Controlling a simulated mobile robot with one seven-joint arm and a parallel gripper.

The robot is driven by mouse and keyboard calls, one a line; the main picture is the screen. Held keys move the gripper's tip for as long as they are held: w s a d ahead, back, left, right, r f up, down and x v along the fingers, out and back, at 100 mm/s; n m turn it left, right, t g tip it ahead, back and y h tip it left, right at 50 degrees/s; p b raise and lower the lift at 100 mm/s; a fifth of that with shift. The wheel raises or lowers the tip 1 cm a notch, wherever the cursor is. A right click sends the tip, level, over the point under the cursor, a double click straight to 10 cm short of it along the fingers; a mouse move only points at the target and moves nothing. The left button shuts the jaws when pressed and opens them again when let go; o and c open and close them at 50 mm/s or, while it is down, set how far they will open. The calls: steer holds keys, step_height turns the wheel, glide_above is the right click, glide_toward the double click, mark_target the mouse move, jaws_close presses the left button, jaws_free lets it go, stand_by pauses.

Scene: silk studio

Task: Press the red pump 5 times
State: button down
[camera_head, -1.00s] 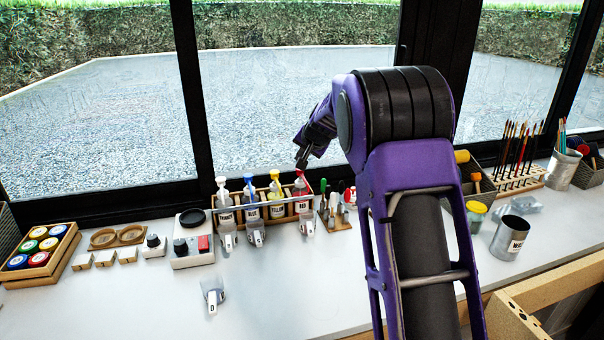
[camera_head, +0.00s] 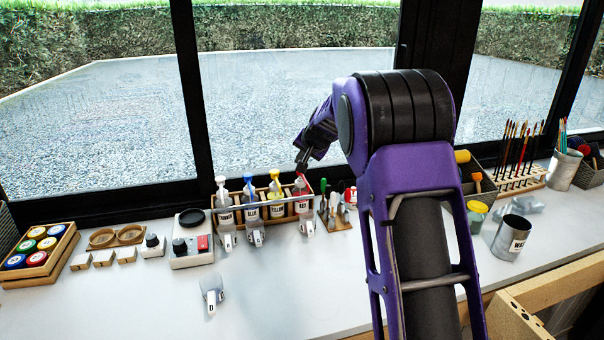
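The red pump bottle (camera_head: 301,188) stands at the right end of a wooden rack, beside a yellow pump bottle (camera_head: 277,205) and a white pump bottle (camera_head: 223,209). It holds red liquid and bears a white label. My gripper (camera_head: 299,170) points down directly over the red pump's head, with its tip at or very near the head. The fingers look close together, but they are too small and dark to tell whether they are shut. The pump's top is partly hidden by the gripper.
Clear cups (camera_head: 306,226) stand in front of the rack. A holder with small tools (camera_head: 335,210) is just right of it. A black-and-white device (camera_head: 192,250) stands left. A single clear cup (camera_head: 211,292) is on the open front table. The window is close behind.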

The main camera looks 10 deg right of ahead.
steer(key=shift+f+b, duration=0.7)
steer(key=shift+f, duration=0.25)
stand_by(0.4)
steer(key=shift+r, duration=0.2)
steer(key=shift+r+p, duration=1.05)
steer(key=shift+r, duration=0.1)
step_height(320, 180, up, 6)
steer(key=p, duration=0.4)
stand_by(2.1)
step_height(320, 180, down, 6)
steer(key=b, duration=0.5)
stand_by(0.6)
